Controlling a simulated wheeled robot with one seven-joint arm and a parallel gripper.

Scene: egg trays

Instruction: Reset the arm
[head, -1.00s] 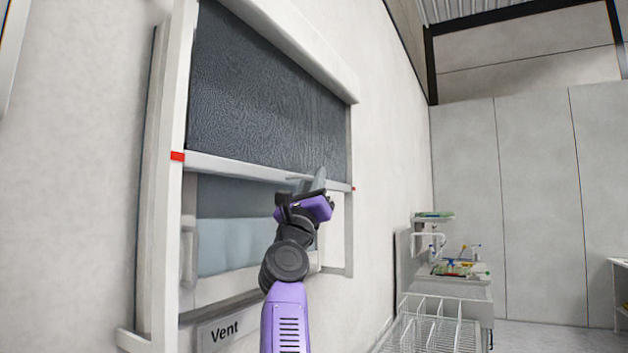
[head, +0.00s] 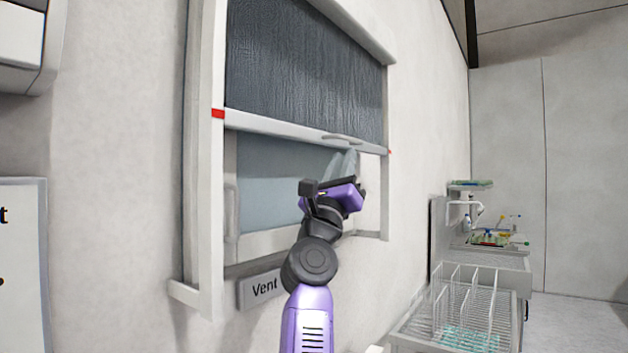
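My arm is raised in the middle of the head view, purple and black. My gripper (head: 345,163) is at its upper end, with pale grey fingers pointing up in front of the window. The fingers overlap in this view, and I cannot tell whether they are apart or together. No object shows in them. The window has a dark roller blind (head: 305,75) whose white bottom bar (head: 270,128) crosses just above the fingertips. A small handle (head: 342,138) on the bar is just above the fingertips; I cannot tell if they touch.
A "Vent" sign (head: 262,289) is on the wall below the window. A wire rack (head: 470,305) and a counter with a sink area (head: 490,240) stand at the right. A white board (head: 22,265) is at the left edge. Open floor (head: 590,325) shows at the lower right.

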